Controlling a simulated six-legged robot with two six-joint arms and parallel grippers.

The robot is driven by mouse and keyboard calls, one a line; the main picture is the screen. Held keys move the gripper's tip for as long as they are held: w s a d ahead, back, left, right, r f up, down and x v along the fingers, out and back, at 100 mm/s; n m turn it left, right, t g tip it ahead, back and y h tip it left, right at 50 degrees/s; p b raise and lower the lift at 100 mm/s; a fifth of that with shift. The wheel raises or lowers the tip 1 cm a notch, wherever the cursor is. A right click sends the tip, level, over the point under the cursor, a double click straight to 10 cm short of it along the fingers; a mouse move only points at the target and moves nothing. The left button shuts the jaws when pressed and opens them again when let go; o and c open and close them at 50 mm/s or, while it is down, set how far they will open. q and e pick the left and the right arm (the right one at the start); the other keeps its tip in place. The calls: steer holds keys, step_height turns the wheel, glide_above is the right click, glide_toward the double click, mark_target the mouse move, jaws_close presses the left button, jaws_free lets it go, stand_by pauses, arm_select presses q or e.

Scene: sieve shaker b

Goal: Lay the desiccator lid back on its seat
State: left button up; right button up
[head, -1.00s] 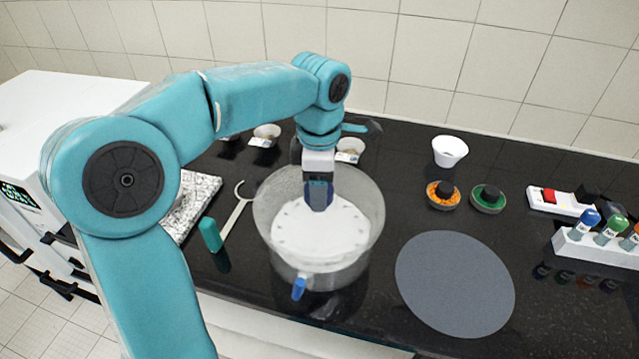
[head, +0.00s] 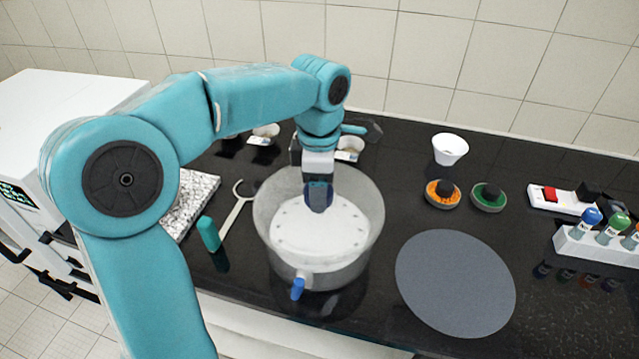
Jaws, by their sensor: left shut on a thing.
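The desiccator (head: 318,273) is a translucent round vessel with a pale perforated plate inside and a blue-tipped stopcock at its front. It stands on the dark counter. My left gripper (head: 318,197) points down over its middle, shut on the desiccator lid (head: 362,190). The lid is clear and hazy and blends with the vessel, so its edge is hard to make out. I cannot tell whether it touches the seat. The held part is largely hidden by the fingers. My right gripper is not in view.
A bare grey round mat (head: 455,283) lies right of the desiccator. A teal-handled tool (head: 209,234) lies to the left.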

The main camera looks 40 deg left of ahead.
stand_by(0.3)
arm_select(q)
steer(key=shift+w+f, duration=0.1)
steer(key=shift+f, duration=0.2)
stand_by(0.4)
steer(key=o, duration=1.5)
step_height(320, 180, up, 7)
steer(key=p, duration=0.6)
steer(key=shift+r, duration=0.1)
